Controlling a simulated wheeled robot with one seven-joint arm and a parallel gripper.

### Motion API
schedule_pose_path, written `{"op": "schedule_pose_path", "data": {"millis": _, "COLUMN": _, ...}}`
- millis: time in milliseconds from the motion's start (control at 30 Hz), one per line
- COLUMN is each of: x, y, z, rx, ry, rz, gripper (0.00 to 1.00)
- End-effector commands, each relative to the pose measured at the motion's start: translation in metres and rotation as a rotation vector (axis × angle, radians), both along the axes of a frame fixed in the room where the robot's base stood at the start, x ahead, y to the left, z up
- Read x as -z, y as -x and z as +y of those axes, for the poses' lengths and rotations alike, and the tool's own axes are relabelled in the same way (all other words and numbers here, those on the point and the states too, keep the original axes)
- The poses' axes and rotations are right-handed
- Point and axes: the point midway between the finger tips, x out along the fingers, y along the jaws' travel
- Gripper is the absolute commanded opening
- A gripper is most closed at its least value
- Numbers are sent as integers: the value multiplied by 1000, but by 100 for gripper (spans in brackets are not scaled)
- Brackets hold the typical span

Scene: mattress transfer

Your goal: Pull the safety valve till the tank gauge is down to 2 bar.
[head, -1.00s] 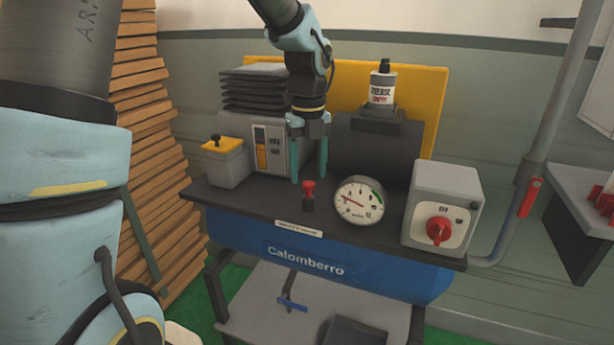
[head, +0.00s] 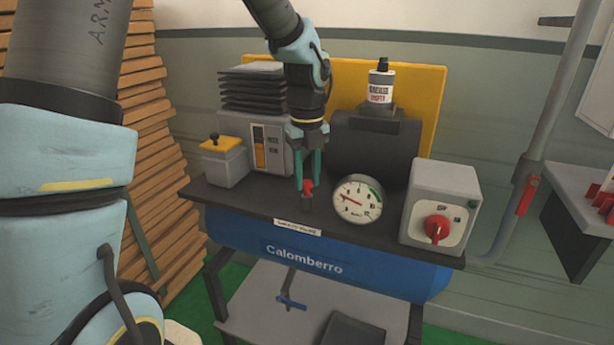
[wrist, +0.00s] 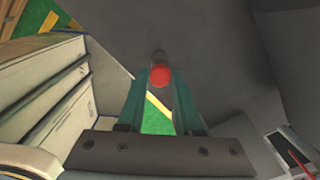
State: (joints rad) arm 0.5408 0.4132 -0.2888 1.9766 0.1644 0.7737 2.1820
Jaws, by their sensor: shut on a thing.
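The safety valve has a red knob (head: 308,186) on a dark stem (head: 307,203) on the black top plate, left of the gauge. My gripper (head: 307,188) points down over it, its teal fingers shut on the red knob. In the wrist view the red knob (wrist: 160,76) shows between the fingertips. The tank gauge (head: 358,200) is a round white dial with a green arc at upper right. Its red needle points left and slightly up; the exact figure is too small to read. The blue tank (head: 360,269), lettered Calomberro, lies below the plate.
A grey box with a red rotary switch (head: 437,229) stands right of the gauge. A finned block (head: 262,88) and a yellow-topped box (head: 222,162) stand left and behind. A labelled bottle (head: 381,88) stands at the back. A blue-handled drain valve (head: 292,302) is below.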

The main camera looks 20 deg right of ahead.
Motion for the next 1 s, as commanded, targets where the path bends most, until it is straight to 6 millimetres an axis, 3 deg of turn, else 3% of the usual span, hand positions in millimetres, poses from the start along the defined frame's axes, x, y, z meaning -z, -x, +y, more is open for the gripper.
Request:
{"op": "schedule_pose_path", "data": {"millis": 100, "x": 0, "y": 0, "z": 0, "rx": 0, "ry": 0, "rz": 0, "gripper": 0}}
{"op": "schedule_pose_path", "data": {"millis": 1000, "x": 0, "y": 0, "z": 1, "rx": 0, "ry": -1, "rz": 0, "gripper": 0}}
